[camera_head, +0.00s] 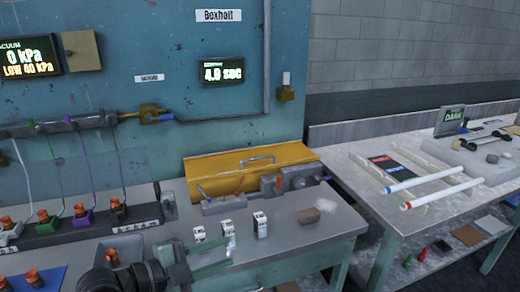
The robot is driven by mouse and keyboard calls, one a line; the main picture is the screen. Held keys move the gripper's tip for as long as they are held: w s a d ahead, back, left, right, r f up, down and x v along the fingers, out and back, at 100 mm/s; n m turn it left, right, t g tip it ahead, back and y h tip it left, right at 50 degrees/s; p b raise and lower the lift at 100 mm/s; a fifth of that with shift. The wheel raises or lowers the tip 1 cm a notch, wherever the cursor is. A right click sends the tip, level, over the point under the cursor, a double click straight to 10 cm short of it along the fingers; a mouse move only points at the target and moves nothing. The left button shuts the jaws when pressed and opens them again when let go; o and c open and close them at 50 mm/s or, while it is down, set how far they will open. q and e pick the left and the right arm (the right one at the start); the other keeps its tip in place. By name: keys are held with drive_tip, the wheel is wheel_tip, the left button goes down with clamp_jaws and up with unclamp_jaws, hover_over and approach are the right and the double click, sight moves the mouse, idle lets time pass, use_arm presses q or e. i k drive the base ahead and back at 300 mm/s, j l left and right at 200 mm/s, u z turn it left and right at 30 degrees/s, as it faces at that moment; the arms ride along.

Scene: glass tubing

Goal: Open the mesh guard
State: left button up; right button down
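A yellow guard (228,164) with a grey bar handle (257,160) stands at the back of the grey workbench (295,246), against the blue-green wall. Its face slopes, and I cannot make out any mesh at this size. My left gripper (228,252) is at the bottom centre, low over the front of the bench. Its two greenish fingers are apart with nothing visible between them. It is in front of the guard, well clear of the guard and its handle. My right gripper is not in view.
Small white-and-black blocks (260,225) stand between my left gripper and the guard. A grey holder (228,203) with thin tools sits right before the guard, beside a grey device (298,177). Another table (425,222) holds white tubes.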

sight(213, 167)
drive_tip(key=i, duration=1.35)
